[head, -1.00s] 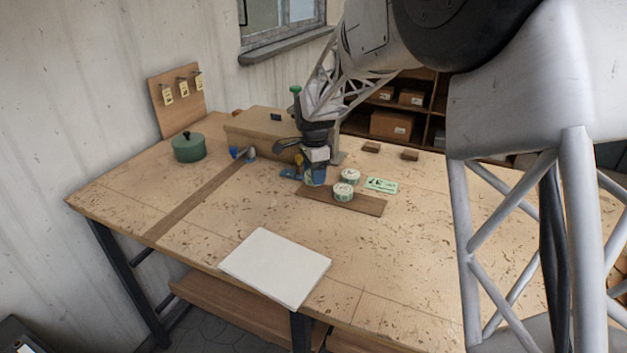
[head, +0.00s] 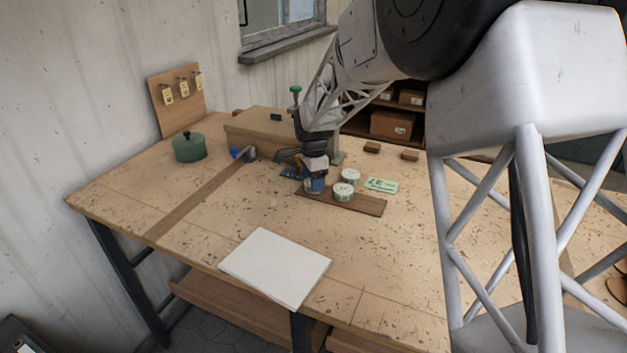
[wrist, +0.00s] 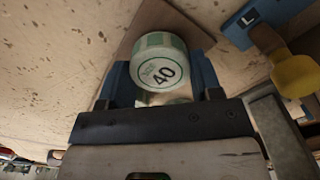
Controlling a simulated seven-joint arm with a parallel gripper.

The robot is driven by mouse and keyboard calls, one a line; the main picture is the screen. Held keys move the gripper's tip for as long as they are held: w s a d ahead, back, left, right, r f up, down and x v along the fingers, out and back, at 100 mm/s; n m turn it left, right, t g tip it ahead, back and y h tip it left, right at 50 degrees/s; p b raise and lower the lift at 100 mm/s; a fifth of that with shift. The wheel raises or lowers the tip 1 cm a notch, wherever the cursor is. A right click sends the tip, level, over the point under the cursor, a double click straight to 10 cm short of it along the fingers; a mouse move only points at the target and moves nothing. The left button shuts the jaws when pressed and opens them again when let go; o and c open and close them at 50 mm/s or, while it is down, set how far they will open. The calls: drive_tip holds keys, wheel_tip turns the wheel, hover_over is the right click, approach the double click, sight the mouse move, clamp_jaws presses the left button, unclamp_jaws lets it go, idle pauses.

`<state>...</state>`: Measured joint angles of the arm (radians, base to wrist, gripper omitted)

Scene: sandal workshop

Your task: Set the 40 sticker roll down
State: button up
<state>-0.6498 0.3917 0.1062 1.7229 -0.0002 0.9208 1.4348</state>
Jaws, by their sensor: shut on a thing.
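The 40 sticker roll (wrist: 160,68) is white and green, with "SIZE 40" on its top, and sits between the blue fingers of my gripper (wrist: 160,88) in the wrist view. In the head view my gripper (head: 314,186) is shut on it, low at the left end of a brown wooden strip (head: 368,205). The roll is mostly hidden there, and I cannot tell whether it touches the strip. Two other green-and-white rolls stand just right of my gripper, one on the strip (head: 344,192) and one behind it (head: 350,176).
A green card (head: 381,185) lies right of the rolls. A green pot (head: 189,148) and a white board (head: 275,267) are farther off. The bench's front right is clear.

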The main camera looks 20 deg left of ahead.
drive_tip(key=shift+f, duration=0.2)
drive_tip(key=o, duration=0.9)
drive_tip(key=shift+r, duration=0.15)
drive_tip(key=shift+r, duration=6)
